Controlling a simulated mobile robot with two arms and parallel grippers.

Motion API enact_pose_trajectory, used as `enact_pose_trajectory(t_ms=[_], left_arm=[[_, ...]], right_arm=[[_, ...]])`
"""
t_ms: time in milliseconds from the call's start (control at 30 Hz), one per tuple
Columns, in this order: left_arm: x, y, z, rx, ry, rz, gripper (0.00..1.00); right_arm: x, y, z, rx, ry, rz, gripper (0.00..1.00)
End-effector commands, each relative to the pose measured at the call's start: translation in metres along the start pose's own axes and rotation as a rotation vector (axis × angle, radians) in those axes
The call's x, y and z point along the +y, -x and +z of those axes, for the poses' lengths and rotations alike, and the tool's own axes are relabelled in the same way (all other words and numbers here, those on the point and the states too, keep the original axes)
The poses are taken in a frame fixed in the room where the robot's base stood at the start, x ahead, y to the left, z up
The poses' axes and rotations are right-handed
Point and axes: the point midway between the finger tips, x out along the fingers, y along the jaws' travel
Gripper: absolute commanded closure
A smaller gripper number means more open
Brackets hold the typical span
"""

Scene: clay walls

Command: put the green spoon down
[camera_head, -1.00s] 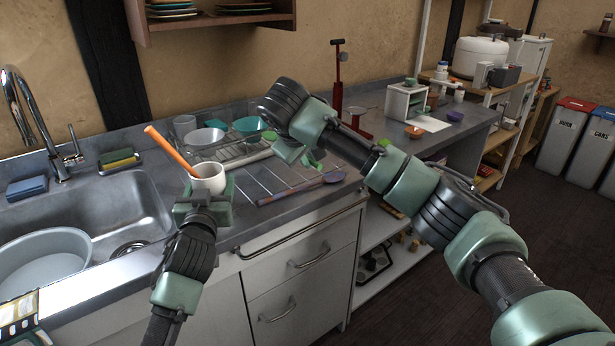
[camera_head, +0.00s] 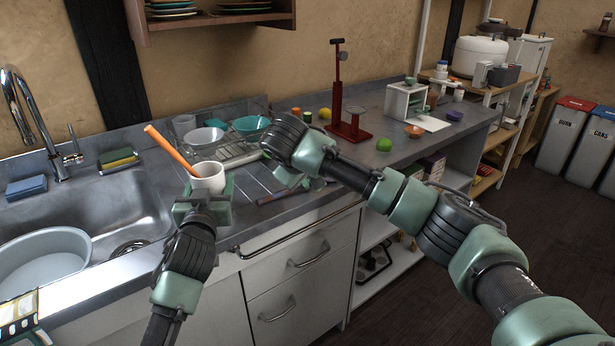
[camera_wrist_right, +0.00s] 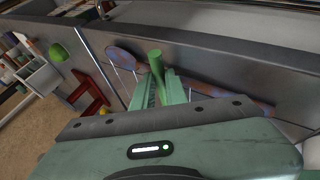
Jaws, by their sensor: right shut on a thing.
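My right gripper (camera_head: 312,184) is low over the counter, right of the drying rack, and partly hidden by its own wrist in the head view. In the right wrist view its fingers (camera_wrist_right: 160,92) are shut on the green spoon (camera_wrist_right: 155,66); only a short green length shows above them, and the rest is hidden. A purple spoon with a brownish handle (camera_wrist_right: 125,58) lies close behind the fingers. Its handle also shows in the head view (camera_head: 270,198). My left gripper (camera_head: 204,207) is around a white cup (camera_head: 208,178) with an orange utensil (camera_head: 170,150) in it.
The drying rack (camera_head: 236,152) with bowls is left of my right wrist. The sink (camera_head: 100,205) is at left.

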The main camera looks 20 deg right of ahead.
Motion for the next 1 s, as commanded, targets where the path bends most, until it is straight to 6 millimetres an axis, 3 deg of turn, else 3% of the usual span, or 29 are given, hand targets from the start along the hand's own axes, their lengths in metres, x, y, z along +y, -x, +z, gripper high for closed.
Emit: enact_pose_trajectory(t_ms=[200,233,300,667,767,1000], left_arm=[[0.000,0.000,0.000,-0.001,0.000,0.000,0.98],[0.000,0.000,0.000,0.000,0.000,0.000,0.98],[0.000,0.000,0.000,0.000,0.000,0.000,0.98],[0.000,0.000,-0.001,0.003,0.000,0.001,0.98],[0.000,0.000,-0.001,0.003,0.000,0.001,0.98],[0.000,0.000,-0.001,0.001,0.000,0.000,0.98]], right_arm=[[-0.004,-0.004,0.002,-0.003,0.002,-0.002,1.00],[-0.004,-0.004,0.003,-0.004,0.002,-0.003,0.79],[-0.004,-0.004,0.003,-0.005,0.003,-0.004,0.65],[-0.002,0.001,0.001,-0.007,0.005,-0.007,0.65],[0.000,0.015,-0.002,-0.004,0.007,-0.008,0.65],[0.002,0.071,-0.003,0.001,0.004,-0.005,0.65]])
